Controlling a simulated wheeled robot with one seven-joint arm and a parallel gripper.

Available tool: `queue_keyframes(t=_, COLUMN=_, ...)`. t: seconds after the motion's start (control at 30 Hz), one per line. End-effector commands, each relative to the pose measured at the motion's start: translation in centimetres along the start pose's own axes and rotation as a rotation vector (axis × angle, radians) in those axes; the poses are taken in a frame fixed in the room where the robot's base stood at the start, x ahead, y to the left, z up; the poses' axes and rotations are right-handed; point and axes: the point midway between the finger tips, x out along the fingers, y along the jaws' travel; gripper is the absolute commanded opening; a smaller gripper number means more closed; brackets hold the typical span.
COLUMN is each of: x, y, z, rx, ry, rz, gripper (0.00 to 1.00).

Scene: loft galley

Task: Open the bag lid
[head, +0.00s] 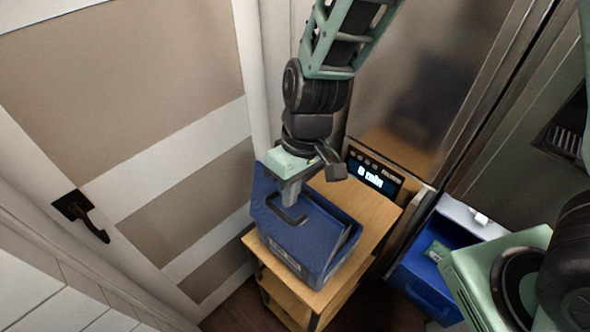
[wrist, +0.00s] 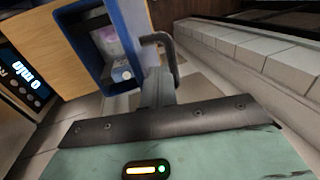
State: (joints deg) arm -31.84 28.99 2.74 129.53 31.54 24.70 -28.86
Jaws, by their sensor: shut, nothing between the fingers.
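The blue bag (head: 305,245) stands on a small wooden stand. A dark curved handle (head: 288,215) sits on its blue face, and it also shows in the wrist view (wrist: 172,52). My gripper (head: 290,200) is shut and empty, with its fingertips right by the handle; whether they touch it I cannot tell. In the wrist view the fingers (wrist: 158,86) overlap the handle's lower end. A blue-rimmed opening of the bag (wrist: 84,40) shows there, with a pale purple-and-white item (wrist: 112,48) inside. How far the lid is raised is unclear, as my gripper covers part of it.
A panelled door with a black handle (head: 82,214) is at left. A blue bin (head: 425,285) stands on the floor at right. A metal-looking panel rises behind.

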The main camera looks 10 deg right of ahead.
Motion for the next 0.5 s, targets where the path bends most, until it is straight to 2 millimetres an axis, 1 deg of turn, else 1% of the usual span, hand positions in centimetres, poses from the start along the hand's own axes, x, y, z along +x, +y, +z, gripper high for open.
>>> queue_keyframes(t=0.17, x=1.02, y=-0.01, z=0.06, rx=0.0, ry=-0.002, rz=0.0, gripper=0.0)
queue_keyframes(t=0.5, x=1.14, y=-0.03, z=0.04, rx=-0.001, ry=-0.001, rz=0.0, gripper=0.0)
